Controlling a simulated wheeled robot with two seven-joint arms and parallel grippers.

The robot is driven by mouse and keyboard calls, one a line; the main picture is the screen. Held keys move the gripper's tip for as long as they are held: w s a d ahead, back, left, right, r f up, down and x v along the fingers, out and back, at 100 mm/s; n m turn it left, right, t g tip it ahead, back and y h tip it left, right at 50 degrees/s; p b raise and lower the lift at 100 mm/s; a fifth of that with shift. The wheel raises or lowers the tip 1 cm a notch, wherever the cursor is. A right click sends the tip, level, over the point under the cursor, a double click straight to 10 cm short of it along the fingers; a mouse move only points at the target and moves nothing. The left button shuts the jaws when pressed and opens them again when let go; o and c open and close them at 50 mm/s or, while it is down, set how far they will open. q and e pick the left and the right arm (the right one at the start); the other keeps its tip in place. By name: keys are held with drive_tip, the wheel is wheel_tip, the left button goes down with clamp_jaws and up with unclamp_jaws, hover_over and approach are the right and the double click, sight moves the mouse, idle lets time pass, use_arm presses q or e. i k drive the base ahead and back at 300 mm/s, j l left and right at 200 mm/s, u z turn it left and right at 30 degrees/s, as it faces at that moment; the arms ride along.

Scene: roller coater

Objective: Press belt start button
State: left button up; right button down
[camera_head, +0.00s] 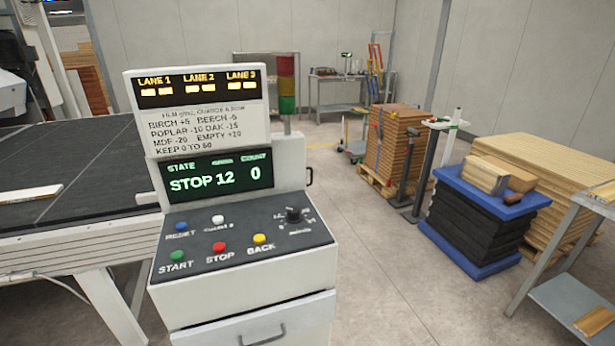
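The control console (240,292) stands front and centre-left, with a sloped dark panel. A green button (178,256) labelled START sits at the panel's lower left. To its right are a red STOP button (219,247) and a yellow BACK button (259,239). A blue RESET button (181,226), a white button (218,220) and a black knob (293,214) are in the row behind. The display (217,176) reads STATE, STOP 12 and 0. Neither of my grippers is in view.
The dark belt table (80,180) lies left of the console, with a pale board (30,194) on it. A signal tower (286,85) rises behind the console. A blue-edged stack (480,222) and a metal table (560,290) stand right. The floor between is clear.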

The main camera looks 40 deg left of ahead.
sight(178, 256)
drive_tip(key=u, duration=1.6)
